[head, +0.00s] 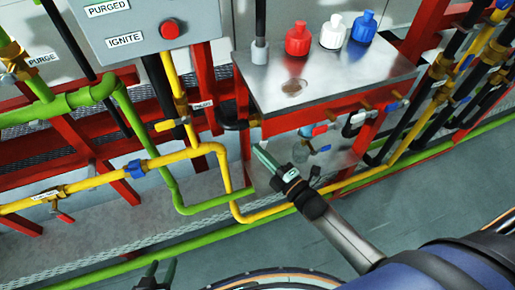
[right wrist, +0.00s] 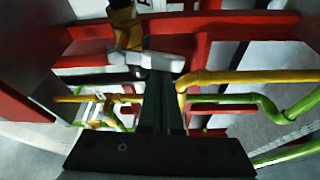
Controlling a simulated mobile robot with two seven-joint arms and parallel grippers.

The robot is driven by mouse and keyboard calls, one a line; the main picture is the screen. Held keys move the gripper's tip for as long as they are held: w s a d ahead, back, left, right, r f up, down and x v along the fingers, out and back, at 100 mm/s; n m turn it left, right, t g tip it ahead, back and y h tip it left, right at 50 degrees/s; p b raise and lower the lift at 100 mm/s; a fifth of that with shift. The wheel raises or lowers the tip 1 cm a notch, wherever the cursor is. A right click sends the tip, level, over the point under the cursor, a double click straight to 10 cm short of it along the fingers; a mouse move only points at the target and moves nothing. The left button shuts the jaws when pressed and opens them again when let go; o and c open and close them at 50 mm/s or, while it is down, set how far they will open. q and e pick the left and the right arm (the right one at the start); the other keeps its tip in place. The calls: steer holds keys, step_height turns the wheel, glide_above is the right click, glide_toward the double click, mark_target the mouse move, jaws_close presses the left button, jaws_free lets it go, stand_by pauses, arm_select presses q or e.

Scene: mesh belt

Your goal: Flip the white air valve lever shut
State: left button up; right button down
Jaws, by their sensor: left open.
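In the right wrist view a white lever (right wrist: 152,61) lies crosswise below a brass valve body (right wrist: 126,28), just beyond my fingertips. Whether the fingers touch it is unclear. I cannot single out this lever with certainty in the head view. My right gripper (head: 263,153) is in front of the steel table's left leg, pointing up and left. Its two dark green fingers also show in the right wrist view (right wrist: 161,78), close together with nothing visible between them. My left gripper (head: 160,269) shows only its fingertips at the bottom edge, apart and empty, far from the valves.
A steel table (head: 335,75) carries a red bottle (head: 298,40), a white bottle (head: 332,33) and a blue bottle (head: 364,28). Yellow pipes (head: 110,178) and green pipes (head: 175,190) run around the right gripper. The floor (head: 425,185) at right is clear.

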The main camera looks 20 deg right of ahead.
steer(key=shift+d+f+n+g+p, duration=0.2)
steer(key=shift+d+n+g+p, duration=0.3)
steer(key=shift+n, duration=0.6)
steer(key=shift+d, duration=0.1)
